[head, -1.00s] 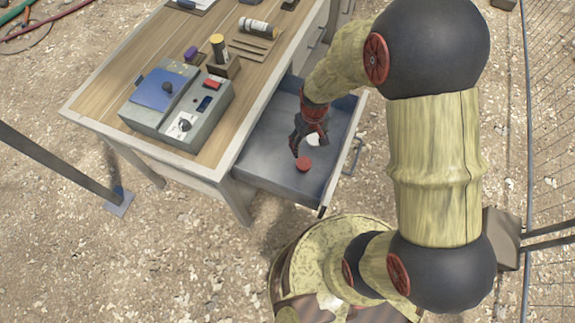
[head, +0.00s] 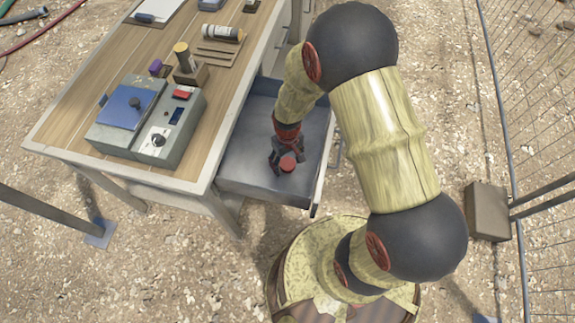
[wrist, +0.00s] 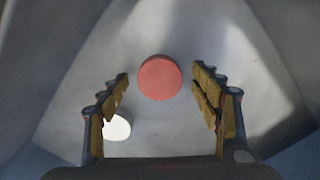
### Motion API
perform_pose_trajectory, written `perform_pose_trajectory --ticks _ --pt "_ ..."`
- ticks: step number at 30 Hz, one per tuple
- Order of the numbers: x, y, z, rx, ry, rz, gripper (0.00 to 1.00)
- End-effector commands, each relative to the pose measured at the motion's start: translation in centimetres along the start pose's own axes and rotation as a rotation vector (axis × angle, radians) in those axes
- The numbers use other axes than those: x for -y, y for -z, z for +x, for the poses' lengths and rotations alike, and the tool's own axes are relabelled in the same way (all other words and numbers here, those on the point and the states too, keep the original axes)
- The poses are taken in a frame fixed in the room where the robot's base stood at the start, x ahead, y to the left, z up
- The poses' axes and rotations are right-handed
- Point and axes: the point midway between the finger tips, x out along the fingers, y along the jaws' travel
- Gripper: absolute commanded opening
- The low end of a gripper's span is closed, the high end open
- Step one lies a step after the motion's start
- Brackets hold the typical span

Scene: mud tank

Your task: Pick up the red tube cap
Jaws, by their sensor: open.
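The red tube cap (head: 288,164) is a small round disc in the open drawer (head: 252,184). In the wrist view the red cap (wrist: 160,77) lies just ahead of my gripper (wrist: 161,93), roughly centred between the two fingertips. My gripper (head: 284,160) is inside the drawer, open and empty, its fingers close around the cap's sides without visible contact.
The drawer walls stand close on the sides. The wooden bench top (head: 75,110) holds a grey device with a blue lid (head: 130,103), a small block holding a yellow-topped tube (head: 184,58), a purple item (head: 155,67) and a white cylinder (head: 222,33).

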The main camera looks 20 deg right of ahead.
Motion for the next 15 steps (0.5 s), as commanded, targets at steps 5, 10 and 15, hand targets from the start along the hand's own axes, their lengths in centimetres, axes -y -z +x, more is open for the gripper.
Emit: perform_pose_trajectory --ticks 5,10,15 --pt "-0.01 0.04 -0.16 -0.001 0.000 0.000 0.61" --pt "-0.01 0.03 -0.15 -0.001 0.000 0.000 0.51" --pt "-0.01 0.03 -0.15 -0.001 0.000 0.000 0.42"
